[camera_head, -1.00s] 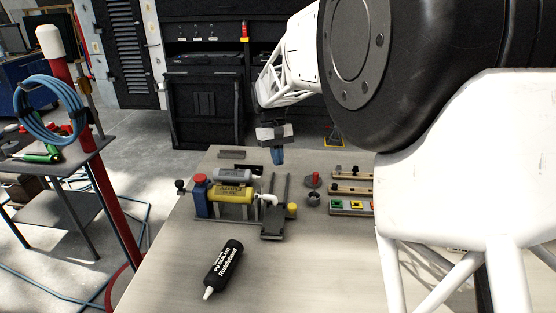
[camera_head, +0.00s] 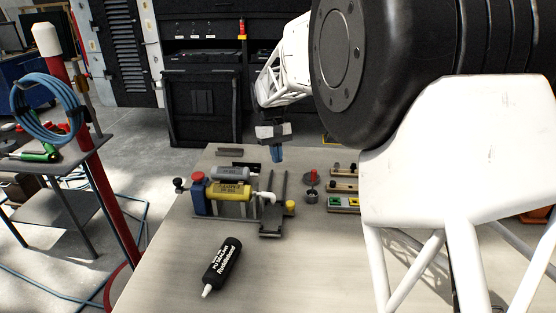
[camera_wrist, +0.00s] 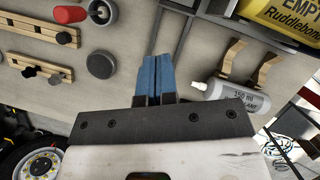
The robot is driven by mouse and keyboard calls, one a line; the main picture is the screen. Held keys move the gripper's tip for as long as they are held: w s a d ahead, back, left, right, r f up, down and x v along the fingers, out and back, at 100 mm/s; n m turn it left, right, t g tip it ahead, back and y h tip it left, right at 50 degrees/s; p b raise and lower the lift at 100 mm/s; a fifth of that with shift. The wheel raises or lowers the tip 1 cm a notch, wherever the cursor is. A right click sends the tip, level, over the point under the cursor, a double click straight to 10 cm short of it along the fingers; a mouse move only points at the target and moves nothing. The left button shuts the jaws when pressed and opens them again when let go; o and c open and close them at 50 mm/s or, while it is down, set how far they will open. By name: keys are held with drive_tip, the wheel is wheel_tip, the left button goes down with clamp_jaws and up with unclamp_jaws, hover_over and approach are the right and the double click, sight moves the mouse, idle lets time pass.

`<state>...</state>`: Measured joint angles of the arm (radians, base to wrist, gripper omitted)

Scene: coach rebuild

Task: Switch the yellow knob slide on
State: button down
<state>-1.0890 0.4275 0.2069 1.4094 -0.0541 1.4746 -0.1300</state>
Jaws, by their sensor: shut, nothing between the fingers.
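The yellow knob (camera_head: 290,205) is a small ball at the right side of the slide. The slide has a dark flat carriage (camera_head: 271,222) at the near end of two parallel dark rails (camera_head: 282,187). My gripper (camera_head: 276,160) has blue fingers that are shut and empty. In the head view it hangs near the far end of the rails, well behind the knob. In the wrist view its fingertips (camera_wrist: 158,57) point down beside a dark rail (camera_wrist: 180,35). The knob is out of the wrist view.
Left of the rails stand a yellow cartridge (camera_head: 230,192), a grey one (camera_head: 231,172) and a blue container (camera_head: 198,196). Wooden rails with dark knobs (camera_head: 343,186) and a red-topped part (camera_head: 312,175) lie right. A black bottle (camera_head: 222,266) lies in front, with bare table around it.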

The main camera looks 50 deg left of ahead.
approach(285, 209)
drive_tip(key=f, duration=0.1)
drive_tip(key=w+a+f, duration=0.1)
drive_tip(key=a+f, duration=0.1)
drive_tip(key=f, duration=0.1)
drive_tip(key=shift+w+a, duration=0.1)
drive_tip(key=shift+w, duration=0.3)
drive_tip(key=shift+s+d, duration=0.3)
drive_tip(key=shift+d, duration=0.55)
drive_tip(key=shift+s+d+f, duration=0.1)
drive_tip(key=shift+s+d, duration=0.1)
drive_tip(key=shift+d, duration=0.35)
drive_tip(key=shift+s+d, duration=0.2)
drive_tip(key=shift+d, duration=0.35)
drive_tip(key=shift+s+d, duration=0.9)
drive_tip(key=shift+d, duration=0.05)
